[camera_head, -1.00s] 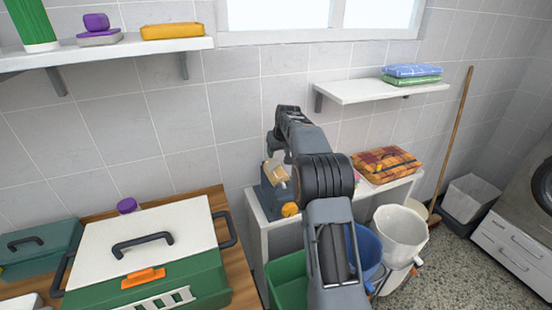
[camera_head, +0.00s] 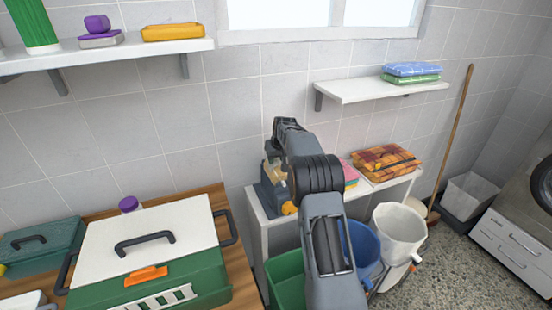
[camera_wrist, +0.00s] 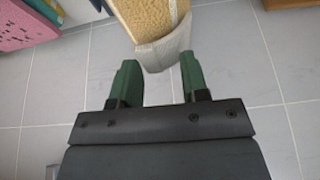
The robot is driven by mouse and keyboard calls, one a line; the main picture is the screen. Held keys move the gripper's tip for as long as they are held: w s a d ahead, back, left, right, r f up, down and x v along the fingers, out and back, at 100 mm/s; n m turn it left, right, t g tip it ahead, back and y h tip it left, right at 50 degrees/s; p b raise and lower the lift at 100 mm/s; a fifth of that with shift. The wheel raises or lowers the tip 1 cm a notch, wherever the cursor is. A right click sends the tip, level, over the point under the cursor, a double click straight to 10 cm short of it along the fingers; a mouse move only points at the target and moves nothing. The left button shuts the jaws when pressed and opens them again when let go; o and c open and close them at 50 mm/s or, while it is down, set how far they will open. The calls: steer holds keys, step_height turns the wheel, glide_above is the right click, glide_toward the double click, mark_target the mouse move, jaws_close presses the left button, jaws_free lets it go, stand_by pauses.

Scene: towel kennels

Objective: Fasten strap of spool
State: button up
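A tan, rough-surfaced piece with a pale grey-white band (camera_wrist: 165,48) round its near end shows at the top of the wrist view. I take it to be the spool and its strap, but cannot be sure. My gripper (camera_wrist: 158,66) has its two green fingers apart. The band lies just beyond and partly between the tips. The right tip is close to the band, and I cannot tell if it touches. In the head view a tan part (camera_head: 273,172) shows at a dark blue-grey holder with an orange knob (camera_head: 289,208). My arm hides the fingers there.
The holder stands on a white side table (camera_head: 262,222) by the tiled wall. A pink and teal stack (camera_head: 350,175) and an orange plaid bundle (camera_head: 386,160) are to its right. A green toolbox (camera_head: 150,260) is left. Buckets (camera_head: 400,230) stand below. Two wall shelves hang above.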

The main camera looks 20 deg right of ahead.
steer(key=c, duration=0.5)
steer(key=shift+d+f+m+y, duration=0.15)
steer(key=shift+d+f+y, duration=0.15)
steer(key=shift+y, duration=0.4)
steer(key=shift+d+f+m+y, duration=0.15)
steer(key=shift+d+f+y, duration=0.15)
steer(key=shift+y, duration=0.4)
steer(key=shift+c, duration=0.2)
steer(key=o, duration=0.7)
steer(key=shift+d, duration=0.1)
steer(key=shift+o, duration=1)
steer(key=shift+r, duration=0.1)
steer(key=b+v, duration=0.1)
steer(key=v, duration=1.2)
steer(key=shift+r+b, duration=0.35)
steer(key=shift+s, duration=0.15)
